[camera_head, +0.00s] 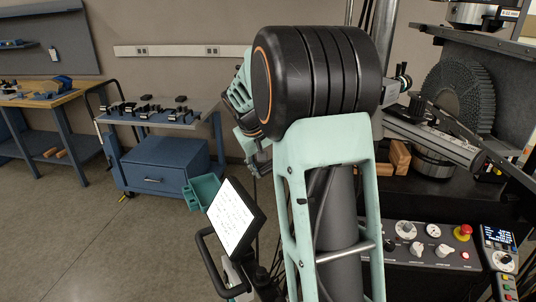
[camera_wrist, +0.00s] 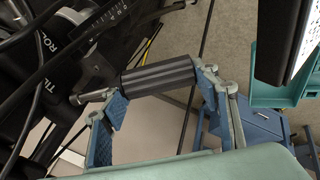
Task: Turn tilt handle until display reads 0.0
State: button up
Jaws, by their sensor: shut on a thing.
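In the wrist view, a dark ribbed cylindrical handle (camera_wrist: 158,78) lies between the two fingers of my gripper (camera_wrist: 163,82), which is shut on it. The handle's metal stub reaches left past the left finger, toward a black housing (camera_wrist: 35,85) with white "TILT" and "ROLL" lettering and a graduated scale. In the head view, my arm hides the handle and gripper. A small lit display (camera_head: 497,236) is at the lower right; its figures are too small to read.
A control panel (camera_head: 430,246) with knobs and a red button stands at right, below a machine with a large ribbed disc (camera_head: 462,92). A tilted tablet (camera_head: 235,217) is left of my arm. A blue cart (camera_head: 160,165) and workbench (camera_head: 50,97) stand farther left, with open floor in front.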

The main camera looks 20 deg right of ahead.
jog(key=shift+g+p, duration=0.3)
jog(key=shift+p, duration=0.05)
dwell(0.3)
jog(key=o, duration=1.2)
jog(key=shift+c, duration=0.2)
jog(key=v, duration=1.2)
